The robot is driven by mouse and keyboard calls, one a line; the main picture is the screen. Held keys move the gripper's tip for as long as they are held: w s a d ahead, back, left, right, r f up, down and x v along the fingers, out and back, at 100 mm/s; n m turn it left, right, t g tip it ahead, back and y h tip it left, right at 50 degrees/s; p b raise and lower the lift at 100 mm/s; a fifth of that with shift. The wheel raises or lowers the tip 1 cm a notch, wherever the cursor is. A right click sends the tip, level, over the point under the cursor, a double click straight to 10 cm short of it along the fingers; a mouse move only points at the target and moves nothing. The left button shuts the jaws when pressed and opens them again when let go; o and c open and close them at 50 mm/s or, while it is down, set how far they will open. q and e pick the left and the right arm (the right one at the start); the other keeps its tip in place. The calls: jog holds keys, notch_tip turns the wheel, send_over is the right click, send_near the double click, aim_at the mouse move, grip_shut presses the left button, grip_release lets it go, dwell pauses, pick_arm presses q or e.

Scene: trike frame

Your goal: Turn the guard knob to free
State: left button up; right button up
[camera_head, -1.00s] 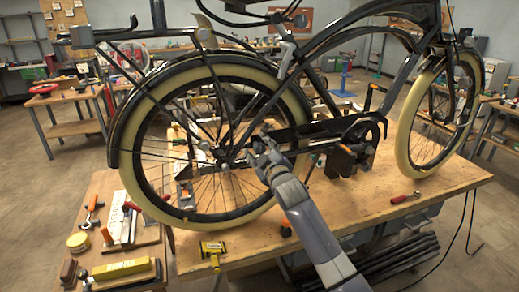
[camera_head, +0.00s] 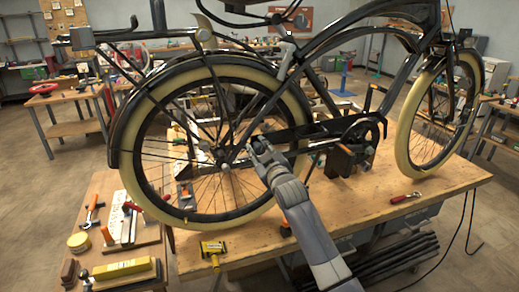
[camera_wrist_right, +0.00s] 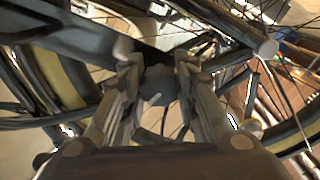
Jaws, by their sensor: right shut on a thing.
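A black cruiser bike frame with cream tyres stands on the wooden bench. Its dark chain guard (camera_head: 297,133) runs from the rear hub towards the crank (camera_head: 362,132). My right gripper (camera_head: 256,147) reaches up to the rear end of the guard, beside the rear wheel (camera_head: 210,209). In the right wrist view, the fingers of my right gripper (camera_wrist_right: 158,88) are closed on a dark, rounded knob (camera_wrist_right: 157,82) by the guard. The fingers hide its sides, and I cannot read its turned position. My left gripper is not in view.
The bench top (camera_head: 340,205) is mostly clear at the front. A yellow tool (camera_head: 213,248) lies at its front left edge, and a red-handled screwdriver (camera_head: 405,198) lies at right. A side table (camera_head: 95,225) at left holds several tools. Wheel spokes sit close behind the gripper.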

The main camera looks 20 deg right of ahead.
jog(key=m, duration=0.3)
jog(key=shift+m+p, duration=0.35)
jog(key=shift+m, duration=0.05)
jog(key=m, duration=0.3)
jog(key=shift+a+m+p, duration=0.1)
jog(key=shift+m+p, duration=0.2)
jog(key=shift+p, duration=0.1)
jog(key=m+p, duration=0.1)
jog(key=m, duration=0.3)
jog(key=shift+m+p, duration=0.4)
jog(key=shift+m, duration=1.2)
jog(key=o, duration=1.1)
jog(key=s, duration=1.2)
jog(key=shift+d, duration=0.2)
